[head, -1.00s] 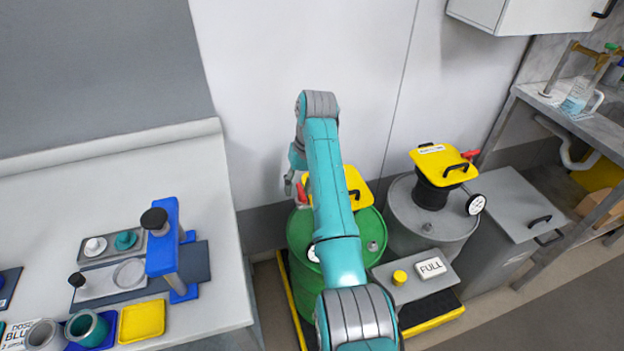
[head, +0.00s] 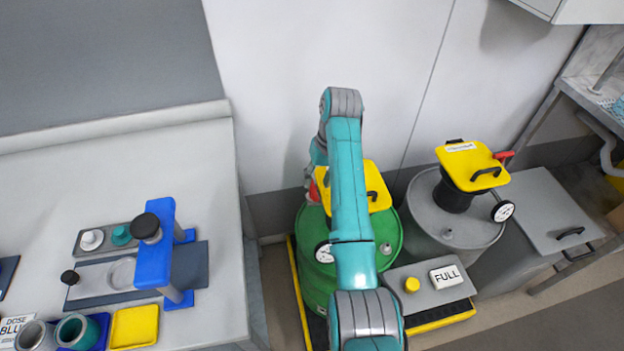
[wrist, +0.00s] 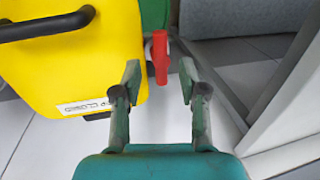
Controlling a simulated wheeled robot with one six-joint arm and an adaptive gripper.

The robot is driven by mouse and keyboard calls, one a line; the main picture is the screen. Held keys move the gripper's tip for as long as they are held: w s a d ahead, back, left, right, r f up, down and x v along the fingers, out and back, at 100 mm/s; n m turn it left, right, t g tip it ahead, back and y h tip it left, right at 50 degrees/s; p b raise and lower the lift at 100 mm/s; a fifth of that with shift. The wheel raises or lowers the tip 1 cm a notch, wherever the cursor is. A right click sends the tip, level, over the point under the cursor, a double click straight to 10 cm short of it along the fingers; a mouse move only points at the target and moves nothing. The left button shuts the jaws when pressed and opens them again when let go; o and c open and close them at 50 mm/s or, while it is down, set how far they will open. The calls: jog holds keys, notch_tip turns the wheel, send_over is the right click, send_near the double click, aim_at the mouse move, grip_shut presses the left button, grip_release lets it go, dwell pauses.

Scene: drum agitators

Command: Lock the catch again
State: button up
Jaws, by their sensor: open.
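The yellow lid (head: 366,185) sits on top of the green drum (head: 318,270), partly hidden behind my arm. In the wrist view the yellow lid (wrist: 75,60) fills the upper left, with a black handle and a white label. A red catch lever (wrist: 160,58) stands beside the lid's right edge. My gripper (wrist: 160,80) is open, and the red lever shows between its two fingertips. I cannot tell whether either finger touches it. In the head view a bit of the red catch (head: 314,192) shows left of my arm; my gripper is mostly hidden there.
A grey drum (head: 440,225) with another yellow lid (head: 472,166) and a red lever stands to the right. A grey box with a yellow button and a FULL sign (head: 447,275) is in front. A white bench (head: 60,190) with a blue stand is on the left.

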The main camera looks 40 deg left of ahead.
aim_at(314, 190)
jog(key=shift+s+a+f, duration=0.15)
jog(key=shift+f, duration=0.65)
jog(key=shift+s+a+f, duration=0.1)
jog(key=shift+f, duration=0.65)
grip_shut()
